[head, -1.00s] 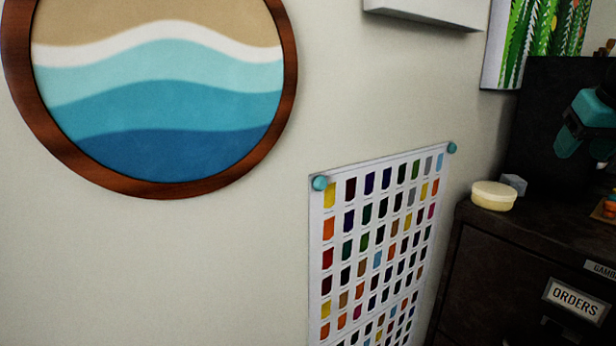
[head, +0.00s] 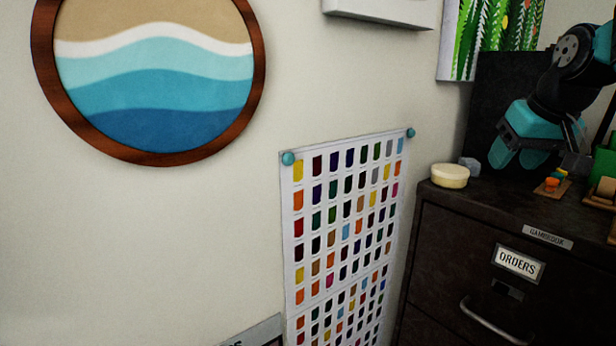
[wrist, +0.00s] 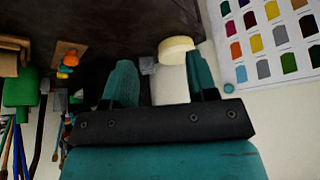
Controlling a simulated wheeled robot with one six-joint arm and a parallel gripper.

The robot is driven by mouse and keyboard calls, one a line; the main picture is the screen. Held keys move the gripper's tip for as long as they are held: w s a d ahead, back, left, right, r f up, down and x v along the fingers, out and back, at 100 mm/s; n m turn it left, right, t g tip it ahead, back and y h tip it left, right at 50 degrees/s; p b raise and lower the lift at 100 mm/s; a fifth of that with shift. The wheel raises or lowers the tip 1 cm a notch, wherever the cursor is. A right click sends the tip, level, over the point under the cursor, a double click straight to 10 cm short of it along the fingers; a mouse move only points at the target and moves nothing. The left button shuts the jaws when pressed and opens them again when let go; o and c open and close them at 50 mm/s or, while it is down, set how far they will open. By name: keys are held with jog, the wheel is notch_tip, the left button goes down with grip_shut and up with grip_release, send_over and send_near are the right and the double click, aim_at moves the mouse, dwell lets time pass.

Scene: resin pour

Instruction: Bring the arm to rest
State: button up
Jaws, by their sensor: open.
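My gripper (head: 516,158) is at the right side of the head view, above the top of the dark cabinet (head: 447,222). Its two teal fingers point down and stand apart, with nothing held between them. The fingers of my gripper (wrist: 163,84) also show in the wrist view. A round cream tub (head: 450,176) sits on the cabinet top to the left of the fingers. A small grey block (head: 470,165) lies beside the tub.
A small board with orange, yellow and blue pieces (head: 552,184) lies right of the fingers. A colour chart (head: 345,230) and a round wave picture (head: 155,80) hang on the wall. The wrist view shows a green object (wrist: 20,90) and several brushes at left.

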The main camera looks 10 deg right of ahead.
jog(key=s+a+f+n+g+y+b, duration=0.1)
jog(key=s+a+f+n+y, duration=0.1)
jog(key=a+f, duration=0.5)
jog(key=s+a+f+n+g+y+b, duration=0.1)
jog(key=a+f+n+y+b, duration=0.15)
jog(key=a, duration=0.95)
jog(key=s+a+f+n+g+b, duration=0.1)
jog(key=s+a+f+n+g, duration=0.2)
jog(key=s+a, duration=0.9)
notch_tip(320, 180, down, 4)
jog(key=shift+s+f+n+y, duration=0.15)
jog(key=shift+n+y, duration=0.2)
jog(key=shift+n, duration=0.6)
